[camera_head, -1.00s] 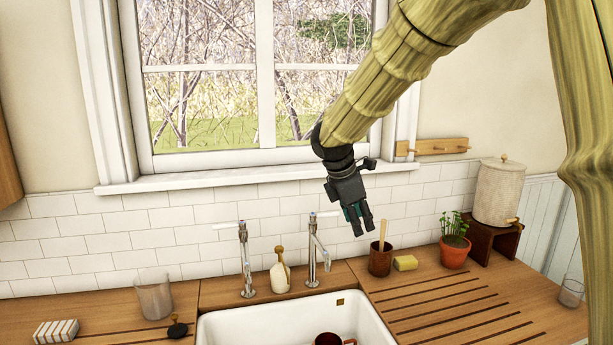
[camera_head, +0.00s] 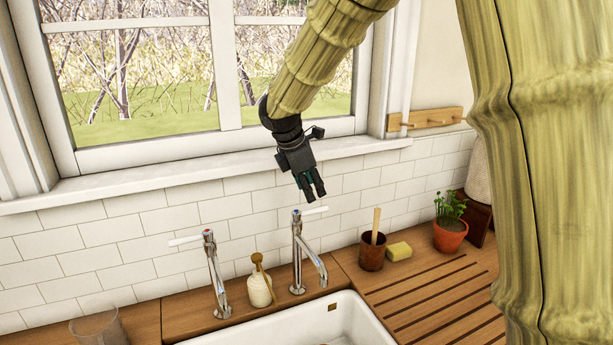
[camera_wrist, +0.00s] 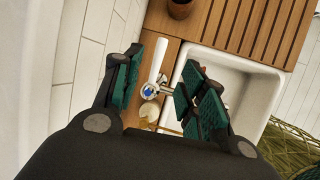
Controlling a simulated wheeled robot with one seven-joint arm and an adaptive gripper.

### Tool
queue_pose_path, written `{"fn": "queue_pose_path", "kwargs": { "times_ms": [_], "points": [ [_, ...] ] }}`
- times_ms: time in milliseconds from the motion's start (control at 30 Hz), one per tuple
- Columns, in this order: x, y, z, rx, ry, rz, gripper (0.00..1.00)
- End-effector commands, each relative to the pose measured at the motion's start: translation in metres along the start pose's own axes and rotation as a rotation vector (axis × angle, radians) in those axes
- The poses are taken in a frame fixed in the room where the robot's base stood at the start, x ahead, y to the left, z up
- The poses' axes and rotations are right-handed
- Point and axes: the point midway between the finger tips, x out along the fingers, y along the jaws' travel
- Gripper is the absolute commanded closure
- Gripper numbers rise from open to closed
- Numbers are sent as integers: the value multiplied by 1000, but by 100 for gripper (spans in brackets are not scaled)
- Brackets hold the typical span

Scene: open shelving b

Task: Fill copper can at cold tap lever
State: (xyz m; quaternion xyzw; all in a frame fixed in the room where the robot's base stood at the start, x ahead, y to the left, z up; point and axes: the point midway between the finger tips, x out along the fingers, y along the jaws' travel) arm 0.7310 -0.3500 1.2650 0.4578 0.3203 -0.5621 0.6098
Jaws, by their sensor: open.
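The right tap (camera_head: 298,262) is chrome with a white lever (camera_head: 315,211) pointing right. In the wrist view its cap (camera_wrist: 148,91) is blue and its lever (camera_wrist: 157,62) lies between my fingers as seen from above. My gripper (camera_head: 312,196) is open and empty, pointing down just above that lever; contact cannot be told. The left tap (camera_head: 216,275) also has a white lever (camera_head: 187,240). The white sink (camera_head: 345,318) is cut off by the lower picture edge. The copper can is not clearly visible in either current view.
A cream bottle (camera_head: 259,290) stands between the taps. A brown pot (camera_head: 372,252) with a wooden handle, a yellow sponge (camera_head: 399,251) and a potted plant (camera_head: 450,235) stand right of them. A clear glass (camera_head: 98,328) is at lower left. The window (camera_head: 200,90) is behind.

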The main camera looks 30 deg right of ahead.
Motion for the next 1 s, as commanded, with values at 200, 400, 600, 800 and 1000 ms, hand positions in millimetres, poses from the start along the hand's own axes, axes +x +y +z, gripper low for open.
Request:
{"fn": "queue_pose_path", "kwargs": {
  "times_ms": [200,400,600,800,1000],
  "points": [
    [34,-1,2,1,0,-5,58],
    [61,-2,4,4,-2,-5,58],
    [78,-2,4,4,-2,-3,58],
    [82,-2,3,5,-1,-1,58],
    [83,-2,3,5,-1,-1,58]
  ]
}}
